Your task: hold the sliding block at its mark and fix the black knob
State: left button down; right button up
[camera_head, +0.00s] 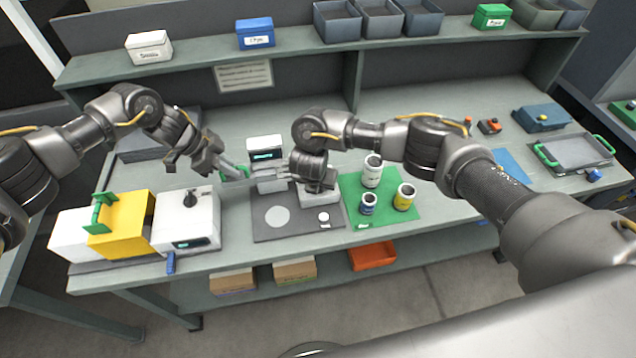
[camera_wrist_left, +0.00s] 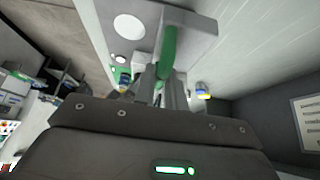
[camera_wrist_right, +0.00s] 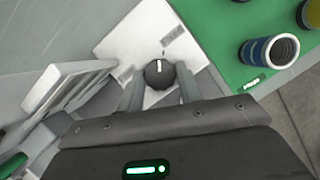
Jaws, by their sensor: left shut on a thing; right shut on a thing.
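My left gripper (camera_head: 226,168) is shut on a green handle (camera_head: 236,174) left of the middle of the bench. The handle stands upright between the fingers in the left wrist view (camera_wrist_left: 168,52). My right gripper (camera_head: 318,186) is shut on a black knob (camera_wrist_right: 158,73), with one finger on each side of it. The knob sits on a white block (camera_wrist_right: 135,42), which shows partly under the right gripper in the head view (camera_head: 318,197). I cannot tell the sliding block's mark or its exact place against it; the grippers hide much of this area.
A dark base plate (camera_head: 260,232) with a pale disc lies below the grippers. A green mat (camera_head: 375,218) with several cups stands just right. A white box (camera_head: 186,228) with another black knob and a yellow block (camera_head: 125,218) stand left. A shelf (camera_head: 200,65) runs behind.

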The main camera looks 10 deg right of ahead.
jog(key=shift+m, duration=0.6)
jog(key=shift+h, duration=0.3)
jog(key=o, duration=1)
jog(key=shift+a+r, duration=0.3)
jog(key=shift+r, duration=0.3)
jog(key=v, duration=1)
jog(key=shift+s+r, duration=0.15)
jog(key=shift+r, duration=0.25)
